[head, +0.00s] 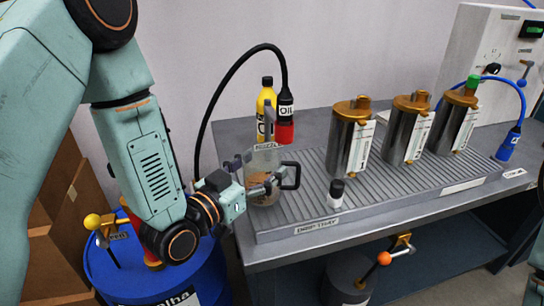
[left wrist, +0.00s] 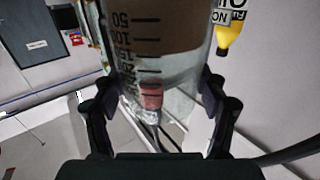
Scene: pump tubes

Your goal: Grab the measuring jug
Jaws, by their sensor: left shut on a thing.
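The measuring jug (head: 263,162) is clear, with a dark handle on its right side. It stands at the left end of the grey drip tray; I cannot tell whether its base touches the surface. My left gripper (head: 262,187) is shut on the jug's body, coming from the left and hiding part of it. In the left wrist view the jug (left wrist: 165,62), with black graduation marks, fills the space between the two fingers of my left gripper (left wrist: 156,100). My right gripper is not in view.
A yellow bottle (head: 266,108) and a black-and-red oil nozzle (head: 286,118) stand behind the jug. A blue barrel (head: 110,265) is at lower left.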

